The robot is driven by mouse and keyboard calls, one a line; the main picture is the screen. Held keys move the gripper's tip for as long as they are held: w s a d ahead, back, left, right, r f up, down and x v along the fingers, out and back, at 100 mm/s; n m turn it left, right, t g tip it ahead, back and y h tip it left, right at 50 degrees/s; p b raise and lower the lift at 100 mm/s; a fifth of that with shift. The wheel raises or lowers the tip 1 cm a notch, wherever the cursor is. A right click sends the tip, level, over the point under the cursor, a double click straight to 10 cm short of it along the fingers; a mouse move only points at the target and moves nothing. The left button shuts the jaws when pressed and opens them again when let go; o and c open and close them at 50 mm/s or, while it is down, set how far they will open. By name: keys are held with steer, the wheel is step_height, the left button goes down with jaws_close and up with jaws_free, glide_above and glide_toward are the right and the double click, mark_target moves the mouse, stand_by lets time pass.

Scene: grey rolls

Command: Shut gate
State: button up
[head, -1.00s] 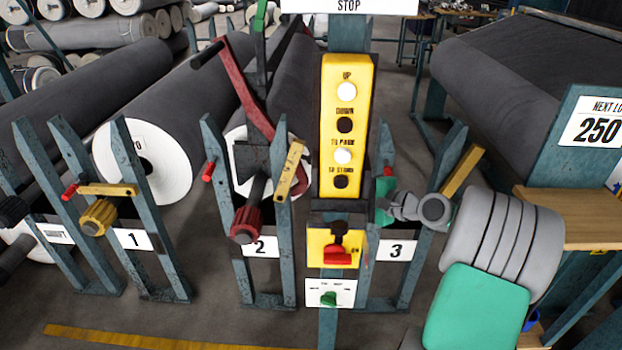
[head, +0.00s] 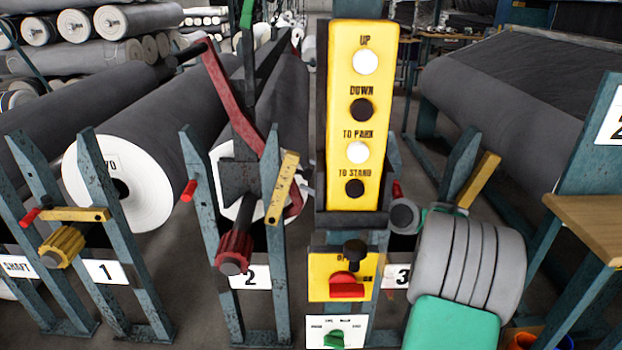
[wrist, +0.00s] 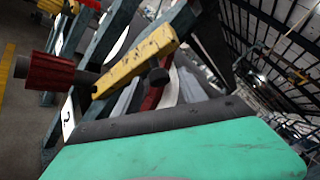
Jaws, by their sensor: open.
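The stand marked 2 has a yellow gate bar (head: 282,187) tilted steeply up at its right post. It also shows in the wrist view (wrist: 135,62), close beyond my gripper and apart from it. The yellow gate bar (head: 74,214) of stand 1 lies level across its posts. The yellow gate bar (head: 478,180) of stand 3 slants up to the right. My gripper (wrist: 170,124) shows only in part in the wrist view, as a green body with a dark edge; it looks open and holds nothing visible. In the head view it is hidden behind the yellow button panel.
The yellow button panel (head: 355,120) and a red-switch box (head: 346,277) stand in front of my arm. A red lever (head: 232,95) and a red-ended shaft (head: 234,250) are at stand 2. Large grey rolls lie behind. A wooden-topped table (head: 585,220) is at right.

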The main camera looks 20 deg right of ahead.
jaws_close()
stand_by(0.3)
stand_by(1.0)
